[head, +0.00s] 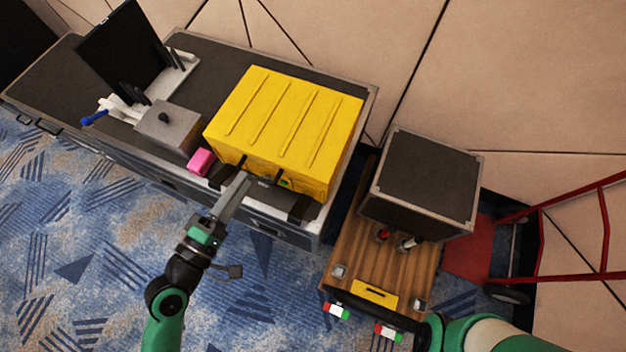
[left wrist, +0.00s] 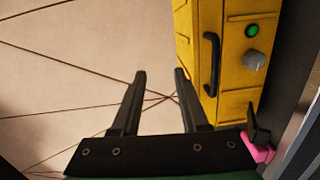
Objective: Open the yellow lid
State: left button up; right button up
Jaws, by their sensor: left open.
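The yellow lid (head: 295,115) is the ribbed top of a yellow case on a dark-topped cabinet. It looks shut. In the left wrist view the yellow case (left wrist: 226,65) shows a black handle (left wrist: 211,62), a green button (left wrist: 252,30) and a grey knob (left wrist: 255,61). My left gripper (head: 243,185) is at the front side of the case, below the lid's front edge. In the left wrist view the open left gripper (left wrist: 160,74) is empty, with its fingers left of the handle. I cannot tell whether it touches the case. My right gripper is not seen.
A grey box (head: 168,128) with a black knob and a pink block (head: 203,161) sit left of the case. A dark monitor (head: 122,48) stands farther left. A wooden cart (head: 350,250) bearing a dark box (head: 425,180), and a red hand truck (head: 575,240), stand right.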

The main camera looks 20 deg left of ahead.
pick_arm(q)
jog(key=n+g, duration=0.1)
send_near(256, 176)
notch_tip(256, 176, up, 3)
jog(key=d, duration=0.3)
notch_tip(256, 176, down, 2)
jog(key=s+a+g+y, duration=0.1)
jog(key=a, duration=0.1)
jog(key=shift+n, duration=0.3)
jog(key=w+f, duration=0.1)
jog(key=w, duration=0.6)
jog(key=w+f, duration=0.1)
jog(key=w, duration=0.3)
jog(key=shift+a+f, duration=0.3)
jog(key=shift+a, duration=0.05)
grip_shut()
